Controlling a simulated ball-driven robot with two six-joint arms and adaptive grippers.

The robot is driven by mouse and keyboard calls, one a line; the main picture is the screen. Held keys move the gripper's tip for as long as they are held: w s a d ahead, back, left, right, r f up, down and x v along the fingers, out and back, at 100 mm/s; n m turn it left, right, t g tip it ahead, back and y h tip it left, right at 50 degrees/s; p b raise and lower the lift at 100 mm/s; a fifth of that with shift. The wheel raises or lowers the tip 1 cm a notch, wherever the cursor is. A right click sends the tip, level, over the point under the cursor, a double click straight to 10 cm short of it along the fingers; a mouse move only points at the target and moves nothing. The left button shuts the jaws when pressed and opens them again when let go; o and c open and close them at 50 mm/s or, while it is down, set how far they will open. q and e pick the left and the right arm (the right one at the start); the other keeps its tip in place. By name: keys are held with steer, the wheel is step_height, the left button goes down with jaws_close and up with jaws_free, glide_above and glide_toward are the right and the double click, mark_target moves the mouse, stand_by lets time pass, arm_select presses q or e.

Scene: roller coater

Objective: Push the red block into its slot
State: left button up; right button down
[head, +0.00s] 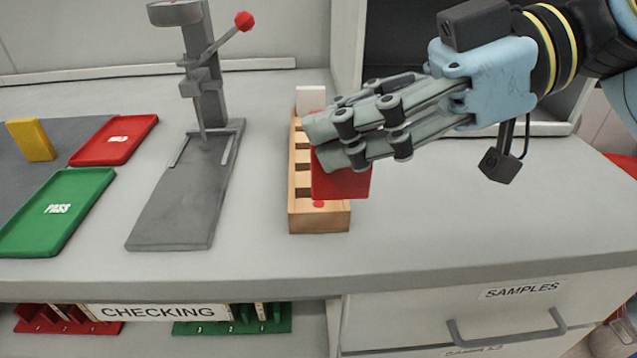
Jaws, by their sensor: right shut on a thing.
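The red block (342,185) is in my right gripper (322,142), which reaches in from the upper right and is shut on it. The block is over or in front of the near part of a wooden slotted rack (318,221). A red dot shows on the rack just below the block. I cannot tell whether the block touches the rack. The rack's right side and part of its slots are hidden behind the block and gripper. A white block (310,99) stands at the rack's far end. My left gripper is not in view.
A grey press stand (178,205) with a red-knobbed lever (244,21) is left of the rack. Further left are a green PASS tray (56,210), a red tray (114,140) and a yellow block (31,140). The counter right of the rack is clear. A SAMPLES drawer (500,317) is below.

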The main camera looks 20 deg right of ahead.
steer(key=w+f, duration=0.2)
steer(key=f, duration=0.1)
steer(key=w+f+b, duration=0.1)
steer(key=w+f, duration=0.2)
steer(key=w+f+b, duration=0.1)
steer(key=w+f, duration=0.2)
steer(key=shift+d, duration=0.35)
steer(key=c, duration=1.3)
jaws_free()
steer(key=shift+o, duration=0.2)
